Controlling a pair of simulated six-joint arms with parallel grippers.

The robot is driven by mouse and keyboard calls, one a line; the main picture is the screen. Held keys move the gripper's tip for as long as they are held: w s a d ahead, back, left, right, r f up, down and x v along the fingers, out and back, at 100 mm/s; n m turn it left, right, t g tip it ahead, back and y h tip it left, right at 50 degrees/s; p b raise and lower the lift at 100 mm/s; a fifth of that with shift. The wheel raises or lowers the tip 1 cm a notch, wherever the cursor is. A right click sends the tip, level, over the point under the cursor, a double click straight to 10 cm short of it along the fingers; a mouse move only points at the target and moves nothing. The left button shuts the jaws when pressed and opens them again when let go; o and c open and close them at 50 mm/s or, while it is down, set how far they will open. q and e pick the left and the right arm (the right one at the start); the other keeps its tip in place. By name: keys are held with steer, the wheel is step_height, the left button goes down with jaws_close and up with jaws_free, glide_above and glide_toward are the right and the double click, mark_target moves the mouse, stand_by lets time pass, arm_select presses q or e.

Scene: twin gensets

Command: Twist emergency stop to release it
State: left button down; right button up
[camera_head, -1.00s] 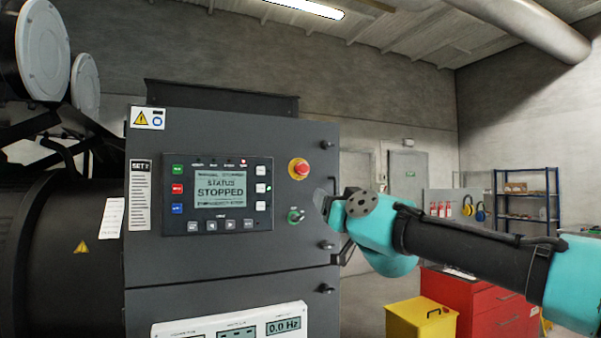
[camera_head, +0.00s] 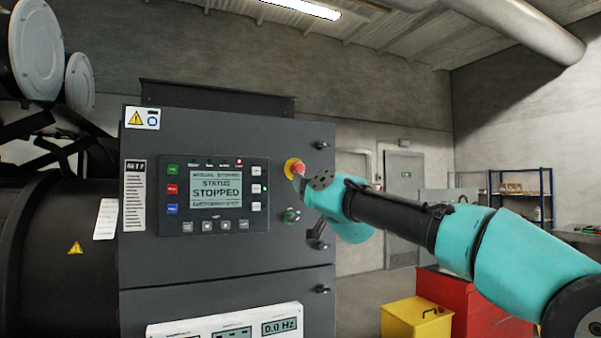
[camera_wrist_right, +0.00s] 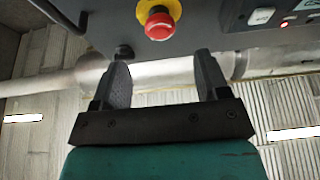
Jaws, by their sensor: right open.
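The emergency stop (camera_head: 293,168) is a red mushroom button on a yellow collar, at the upper right of the dark control cabinet. In the right wrist view the emergency stop (camera_wrist_right: 159,22) sits at the top, beyond the fingertips and roughly centred between them. My right gripper (camera_wrist_right: 163,72) is open and empty, its two dark fingers apart. In the head view the right gripper (camera_head: 299,186) is just below and right of the button, partly hidden by its own wrist. I cannot see contact with the button. My left gripper is not in view.
The cabinet panel (camera_head: 212,197) has a screen reading STOPPED. Cabinet latches (camera_head: 322,145) stick out along the right edge. A yellow box (camera_head: 416,318) and red cabinet (camera_head: 455,300) stand at lower right.

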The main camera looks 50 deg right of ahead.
mark_target(300, 171)
steer(key=shift+x, duration=3.9)
steer(key=c, duration=0.9)
